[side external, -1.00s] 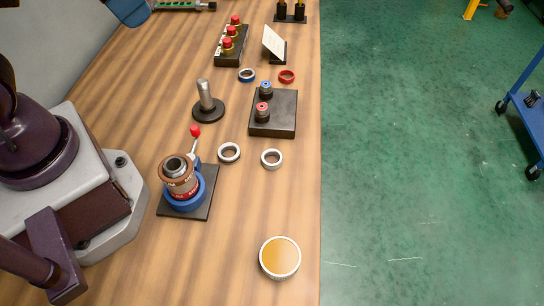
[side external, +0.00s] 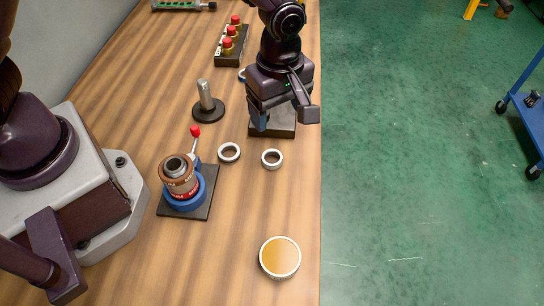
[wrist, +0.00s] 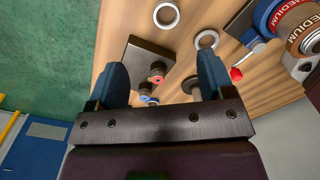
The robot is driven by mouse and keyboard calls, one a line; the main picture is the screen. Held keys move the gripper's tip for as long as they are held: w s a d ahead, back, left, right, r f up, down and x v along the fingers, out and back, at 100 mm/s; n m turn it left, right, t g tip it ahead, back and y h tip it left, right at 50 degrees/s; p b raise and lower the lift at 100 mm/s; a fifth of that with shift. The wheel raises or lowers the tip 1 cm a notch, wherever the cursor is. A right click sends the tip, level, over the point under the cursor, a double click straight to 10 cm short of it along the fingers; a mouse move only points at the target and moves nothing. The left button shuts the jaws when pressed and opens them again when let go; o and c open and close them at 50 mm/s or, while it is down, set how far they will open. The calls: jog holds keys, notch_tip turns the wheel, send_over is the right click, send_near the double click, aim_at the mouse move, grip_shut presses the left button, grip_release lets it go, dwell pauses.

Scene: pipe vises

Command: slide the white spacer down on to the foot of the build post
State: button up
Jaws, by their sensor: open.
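The build post (side external: 205,96) is a bare grey metal post standing upright on a round black foot. Two whitish rings lie flat on the table: a left one (side external: 220,151) and a right one (side external: 264,158). I cannot tell which is the white spacer. Both show in the wrist view, the left ring (wrist: 198,41) and the right ring (wrist: 157,18). My gripper (side external: 284,114) is open and empty above the black block, behind the rings and right of the post. In the wrist view my gripper (wrist: 163,65) has its blue fingers wide apart, with the post partly hidden.
A black block (side external: 284,132) with red and blue knobs is mostly hidden below my gripper. A vise (side external: 181,190) with a red-tipped lever stands front left. A round tan-topped container (side external: 280,257) lies at the front. Red-capped pieces (side external: 228,46) stand behind. Table is clear around the rings.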

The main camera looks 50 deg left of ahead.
jog(key=n, duration=0.1)
send_over(273, 163)
jog(key=f, duration=0.7)
jog(key=shift+w+d+f, duration=0.15)
jog(key=shift+w+f, duration=0.1)
jog(key=shift+w, duration=0.15)
jog(key=shift+s+f, duration=0.2)
jog(key=shift+f, duration=1.2)
jog(key=shift+s+f, duration=0.15)
jog(key=shift+f, duration=1.2)
jog(key=c, duration=1)
